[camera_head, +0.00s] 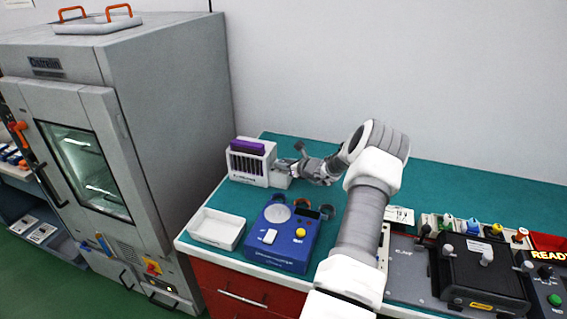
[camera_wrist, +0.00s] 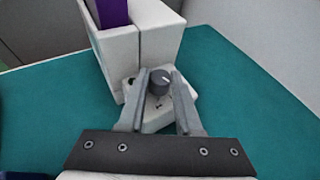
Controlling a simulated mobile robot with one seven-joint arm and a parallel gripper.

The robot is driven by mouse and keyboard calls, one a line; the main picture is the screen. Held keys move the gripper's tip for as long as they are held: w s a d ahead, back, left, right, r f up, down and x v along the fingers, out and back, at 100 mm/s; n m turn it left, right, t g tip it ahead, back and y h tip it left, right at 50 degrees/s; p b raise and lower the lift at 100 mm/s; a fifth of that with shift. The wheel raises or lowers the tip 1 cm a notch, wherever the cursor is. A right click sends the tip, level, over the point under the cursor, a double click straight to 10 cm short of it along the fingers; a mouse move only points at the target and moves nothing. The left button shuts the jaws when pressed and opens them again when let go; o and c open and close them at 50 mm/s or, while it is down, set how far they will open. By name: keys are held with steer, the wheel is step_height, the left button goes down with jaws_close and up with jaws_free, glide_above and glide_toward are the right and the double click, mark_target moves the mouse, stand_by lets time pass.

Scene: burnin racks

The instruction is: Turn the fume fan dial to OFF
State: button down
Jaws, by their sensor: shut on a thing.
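The fume fan unit (camera_head: 236,170) is a white box with dark slots and a purple top, on the teal bench by the grey cabinet. The wrist view shows part of its white body (camera_wrist: 161,45). A small pale control block (camera_wrist: 185,108) sits at its side and carries the dark round dial (camera_wrist: 160,77) with a light pointer mark. My gripper (camera_wrist: 161,85) has one finger on each side of the dial and is shut on it. In the head view my gripper (camera_head: 290,166) reaches the block from the right, and the dial is hidden there. The label wording is too small to read.
A white empty tray (camera_head: 216,231) and a blue device (camera_head: 281,238) with a yellow button stand in front. A black fixture (camera_head: 480,272) with coloured knobs stands at the right. The bench behind my arm is clear up to the wall.

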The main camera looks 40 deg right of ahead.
steer(key=shift+r, duration=0.1)
steer(key=c, duration=0.9)
jaws_free()
steer(key=shift+o, duration=0.2)
steer(key=b+v, duration=0.1)
steer(key=v, duration=1.6)
steer(key=shift+s, duration=0.2)
steer(key=shift+a, duration=0.1)
